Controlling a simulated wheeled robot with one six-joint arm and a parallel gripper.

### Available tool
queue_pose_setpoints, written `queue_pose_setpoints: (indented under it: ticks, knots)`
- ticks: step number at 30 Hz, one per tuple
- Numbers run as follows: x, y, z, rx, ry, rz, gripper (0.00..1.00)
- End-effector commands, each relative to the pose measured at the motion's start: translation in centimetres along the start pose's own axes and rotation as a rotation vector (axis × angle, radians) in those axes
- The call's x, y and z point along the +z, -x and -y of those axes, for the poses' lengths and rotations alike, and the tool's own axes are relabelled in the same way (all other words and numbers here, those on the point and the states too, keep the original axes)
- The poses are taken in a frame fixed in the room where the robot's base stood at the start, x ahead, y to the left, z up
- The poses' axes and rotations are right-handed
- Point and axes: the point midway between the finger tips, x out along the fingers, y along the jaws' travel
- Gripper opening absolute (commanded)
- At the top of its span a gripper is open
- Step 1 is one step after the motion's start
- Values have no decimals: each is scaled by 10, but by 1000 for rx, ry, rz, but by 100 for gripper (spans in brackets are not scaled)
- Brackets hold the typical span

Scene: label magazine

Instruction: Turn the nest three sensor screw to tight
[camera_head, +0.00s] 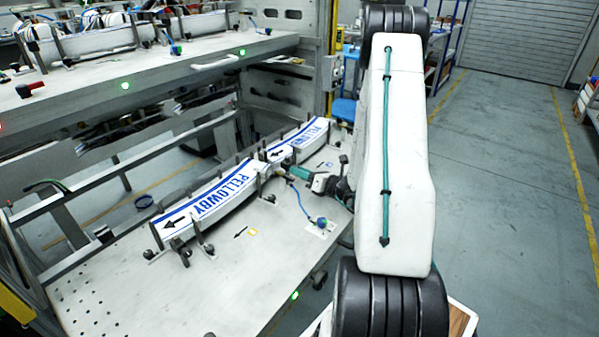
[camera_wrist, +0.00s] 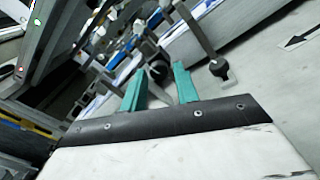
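My gripper (camera_head: 292,171) reaches in from the right over the lower bench, close to the label stacks and their posts. In the wrist view its two teal fingers (camera_wrist: 160,84) stand apart, with no object clearly held between them. A dark round knob (camera_wrist: 158,70) shows beyond the gap between the fingers, and a second dark knob (camera_wrist: 220,68) on a post stands to the right. I cannot tell which of these, if either, is the nest three sensor screw, nor whether the fingers touch anything. In the head view the fingertips are small and partly lost among the posts.
White label stacks marked FELLOWBY (camera_head: 232,190) lie between upright posts on the lower bench (camera_head: 230,290). An upper shelf (camera_head: 130,85) overhangs at left. The front of the bench is mostly clear.

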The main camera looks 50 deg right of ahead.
Motion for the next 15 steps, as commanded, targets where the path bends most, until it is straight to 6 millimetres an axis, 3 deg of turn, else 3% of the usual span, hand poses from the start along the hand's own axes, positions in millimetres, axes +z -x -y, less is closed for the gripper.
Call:
queue_pose_setpoints:
  ticks: [9,15]
  knots:
    - [1,54,1,-5,-2,2,30]
    - [0,69,0,-1,-1,1,30]
